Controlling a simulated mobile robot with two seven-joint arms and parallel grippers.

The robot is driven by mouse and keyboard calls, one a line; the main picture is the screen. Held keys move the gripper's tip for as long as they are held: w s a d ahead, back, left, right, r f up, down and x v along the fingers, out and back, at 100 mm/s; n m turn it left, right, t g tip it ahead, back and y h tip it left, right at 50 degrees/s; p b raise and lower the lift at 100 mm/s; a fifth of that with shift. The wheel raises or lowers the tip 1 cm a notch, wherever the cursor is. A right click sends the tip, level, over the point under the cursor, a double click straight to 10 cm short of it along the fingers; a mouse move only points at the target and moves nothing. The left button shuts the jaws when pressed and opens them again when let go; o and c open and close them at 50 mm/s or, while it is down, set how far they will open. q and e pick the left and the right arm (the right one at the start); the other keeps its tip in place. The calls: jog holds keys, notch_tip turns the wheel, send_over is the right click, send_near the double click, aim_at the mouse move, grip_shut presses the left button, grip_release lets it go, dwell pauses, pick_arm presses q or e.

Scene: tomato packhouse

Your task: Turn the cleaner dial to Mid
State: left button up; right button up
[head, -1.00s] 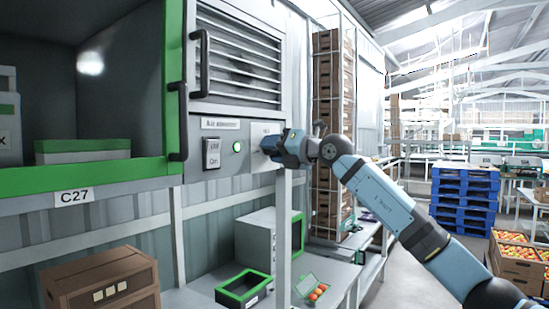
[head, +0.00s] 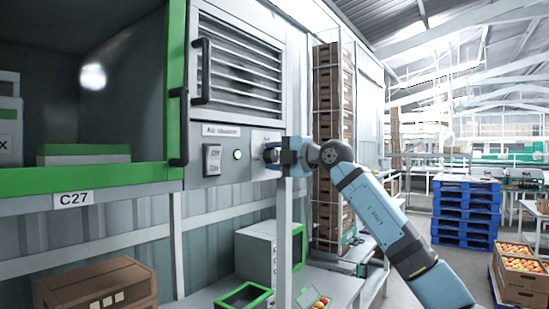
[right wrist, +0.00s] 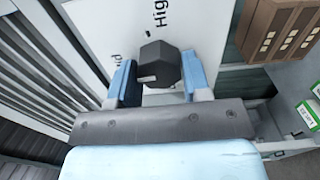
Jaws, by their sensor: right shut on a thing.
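The air cleaner panel (head: 225,173) is on the wall cabinet, below a slatted vent. Its dark faceted dial (right wrist: 158,66) shows in the right wrist view, on a white plate (right wrist: 95,25) printed "High" and a partly hidden word ending in "id". A short dark mark on the plate is near the dial. My right gripper (right wrist: 157,68) is shut on the dial, one blue finger on each side. In the head view my right gripper (head: 274,155) reaches the panel from the right and hides most of the dial. My left gripper is out of view.
An off/on switch (head: 212,160) and a lit green lamp (head: 238,155) are left of the dial. A white post (head: 284,230) stands below my gripper. Stacked brown crates (head: 328,150) are behind it. An open green-edged cabinet (head: 95,182) is at left.

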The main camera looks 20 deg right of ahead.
jog(key=shift+m, duration=0.4)
jog(key=o, duration=0.9)
jog(key=shift+s+d, duration=0.1)
jog(key=shift+s, duration=0.05)
jog(key=b+v, duration=0.3)
jog(key=v, duration=1)
jog(key=shift+s+d, duration=0.15)
